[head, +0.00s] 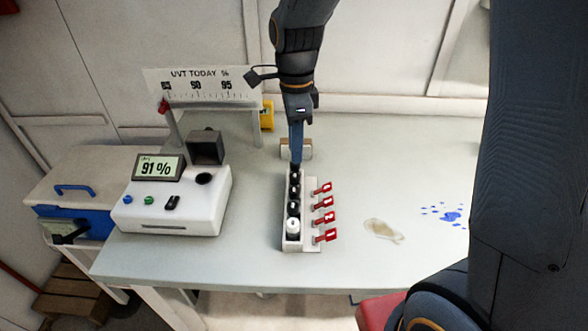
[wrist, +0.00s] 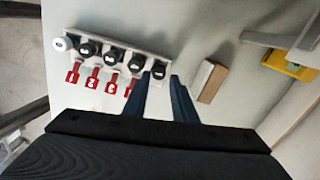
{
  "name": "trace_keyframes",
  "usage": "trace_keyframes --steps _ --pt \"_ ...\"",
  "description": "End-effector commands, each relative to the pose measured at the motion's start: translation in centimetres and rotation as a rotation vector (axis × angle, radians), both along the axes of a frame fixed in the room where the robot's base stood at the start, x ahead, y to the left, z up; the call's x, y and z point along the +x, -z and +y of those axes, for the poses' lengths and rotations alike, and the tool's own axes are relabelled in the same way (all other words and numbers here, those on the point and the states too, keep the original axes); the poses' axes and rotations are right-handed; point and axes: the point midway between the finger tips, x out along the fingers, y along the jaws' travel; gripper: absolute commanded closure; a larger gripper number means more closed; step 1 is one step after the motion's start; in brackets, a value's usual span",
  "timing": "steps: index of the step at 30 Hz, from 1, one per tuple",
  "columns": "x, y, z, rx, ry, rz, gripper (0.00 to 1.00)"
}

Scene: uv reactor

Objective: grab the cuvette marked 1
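A white rack (head: 286,243) on the table holds a row of black-capped cuvettes and one white-capped cuvette (head: 292,226) at the near end. In the wrist view the white cap (wrist: 62,44) is at the left end. Red tags (wrist: 92,82) stick out along one side; their marks are small, and the rightmost tag (wrist: 128,87) is partly hidden by a finger. My gripper (wrist: 159,82) is open, with its fingertips on either side of the rightmost black cap (wrist: 158,70). In the head view my gripper (head: 296,158) points down at the rack's far end; contact cannot be told.
A white meter (head: 185,208) reading 91 % stands left of the rack. A UVT gauge board (head: 195,88) stands behind it. A small brown block (wrist: 206,82) and a yellow object (wrist: 290,65) lie beyond the rack. Blue spots (head: 452,216) and a tan puddle (head: 382,230) mark the table's right.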

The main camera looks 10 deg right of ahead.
Motion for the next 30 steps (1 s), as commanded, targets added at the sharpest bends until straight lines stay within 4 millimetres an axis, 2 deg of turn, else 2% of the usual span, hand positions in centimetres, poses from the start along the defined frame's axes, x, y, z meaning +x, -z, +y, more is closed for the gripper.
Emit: trace_keyframes --steps 12,22,27,30 --pt "-0.3 4.6 0.0 -0.001 -0.003 0.002 0.75" --pt "-0.2 5.3 0.1 0.0 -0.004 0.0 0.75" --pt "-0.2 5.3 0.1 0.0 -0.004 0.0 1.0" --pt "-0.2 5.3 0.1 0.0 -0.004 0.0 1.0"
